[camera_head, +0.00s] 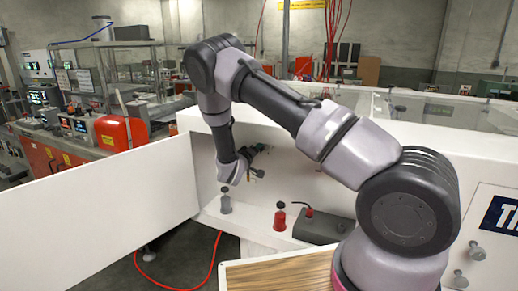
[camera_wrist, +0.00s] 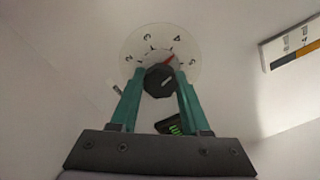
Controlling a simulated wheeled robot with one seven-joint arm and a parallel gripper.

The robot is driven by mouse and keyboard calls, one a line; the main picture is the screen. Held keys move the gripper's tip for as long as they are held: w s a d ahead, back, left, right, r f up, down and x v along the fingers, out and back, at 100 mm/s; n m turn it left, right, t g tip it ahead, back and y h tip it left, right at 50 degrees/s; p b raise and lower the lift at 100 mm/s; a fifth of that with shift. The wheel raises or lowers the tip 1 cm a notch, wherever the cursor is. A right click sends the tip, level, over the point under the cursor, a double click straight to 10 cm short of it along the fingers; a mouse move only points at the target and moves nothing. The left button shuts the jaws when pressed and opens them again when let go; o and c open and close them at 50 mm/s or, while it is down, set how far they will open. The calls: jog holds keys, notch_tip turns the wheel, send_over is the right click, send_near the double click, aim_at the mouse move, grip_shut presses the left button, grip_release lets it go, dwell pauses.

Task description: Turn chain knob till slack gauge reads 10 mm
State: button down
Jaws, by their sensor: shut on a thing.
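My gripper (camera_wrist: 161,76) has its two green fingers closed on the sides of a black knob (camera_wrist: 160,84) in the wrist view. Behind the knob is a pale round dial (camera_wrist: 134,45) with the numerals 2, 3, 4 and 5 showing. A red pointer (camera_wrist: 169,58) on it lies near the 4. A small dark display with green marks (camera_wrist: 172,128) shows between the fingers; its reading is illegible. A scale plate with white, orange and dark bands (camera_wrist: 293,47) is at upper right, cut by the frame. I cannot tell which is the slack gauge.
In the head view, my arm reaches into an open white cabinet (camera_head: 210,180). A grey knobbed post (camera_head: 225,203), a red one (camera_head: 280,218) and a dark box (camera_head: 318,226) stand on its ledge below my gripper. A white panel (camera_head: 95,212) extends left.

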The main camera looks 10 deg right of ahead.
jog(key=shift+f+m, duration=0.1)
jog(key=shift+m, duration=0.3)
jog(key=shift+c, duration=1.9)
grip_release()
jog(key=v, duration=1.1)
